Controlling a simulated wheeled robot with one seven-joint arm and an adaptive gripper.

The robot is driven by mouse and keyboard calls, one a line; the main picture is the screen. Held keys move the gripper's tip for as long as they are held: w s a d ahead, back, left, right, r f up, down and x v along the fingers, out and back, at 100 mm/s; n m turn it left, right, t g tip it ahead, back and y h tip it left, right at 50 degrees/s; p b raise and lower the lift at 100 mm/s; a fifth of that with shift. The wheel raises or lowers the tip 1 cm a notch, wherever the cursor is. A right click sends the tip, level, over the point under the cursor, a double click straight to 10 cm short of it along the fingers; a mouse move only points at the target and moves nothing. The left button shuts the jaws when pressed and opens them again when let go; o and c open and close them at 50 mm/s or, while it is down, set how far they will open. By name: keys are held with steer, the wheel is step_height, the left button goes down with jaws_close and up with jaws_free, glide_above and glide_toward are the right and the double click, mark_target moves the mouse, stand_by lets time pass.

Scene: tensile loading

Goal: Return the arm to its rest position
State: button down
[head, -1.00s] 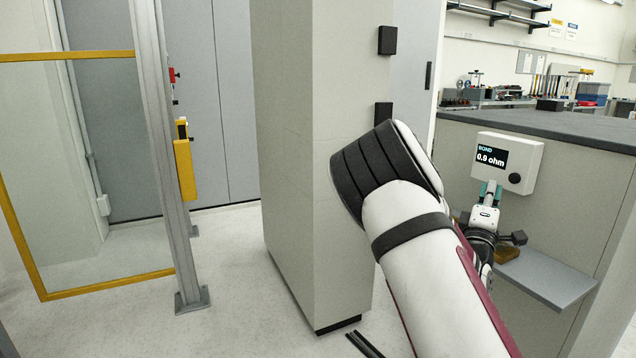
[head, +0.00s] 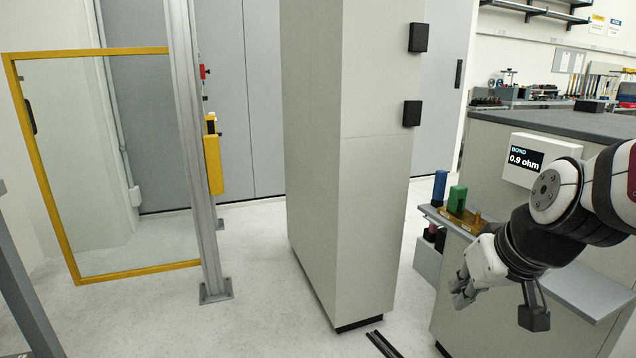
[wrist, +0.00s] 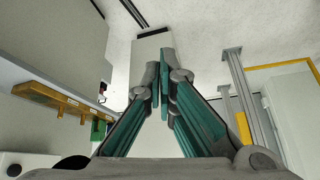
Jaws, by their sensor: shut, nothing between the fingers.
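My gripper (head: 463,290) is at the lower right of the head view, in front of the grey shelf, pointing left and down. In the wrist view its teal-lined fingers (wrist: 160,85) are drawn together with nothing between them. My arm comes in from the right edge, bent, with its wrist near the shelf. The gripper appears clear of the shelf and of the objects on it, though the exact gap cannot be told.
A grey shelf (head: 590,290) holds a blue cylinder (head: 440,188) and a green block (head: 457,200) in a yellow-brown holder. A BOND meter (head: 530,160) reads 0.9 ohm. A tall cabinet (head: 350,150) and a yellow-framed glass panel (head: 110,170) stand left; open floor lies between.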

steer(key=s+a+r+m+g, duration=0.1)
steer(key=s+a+g, duration=0.15)
steer(key=s, duration=1.05)
steer(key=s+a+r+g, duration=0.1)
steer(key=s+g, duration=0.3)
steer(key=s, duration=1)
step_height(320, 180, up, 31)
steer(key=t+p, duration=0.4)
steer(key=p, duration=2.6)
steer(key=shift+w+d+h, duration=0.2)
steer(key=shift+w+h, duration=0.15)
steer(key=shift+h, duration=0.05)
steer(key=shift+r+t, duration=0.1)
steer(key=shift+t, duration=0.15)
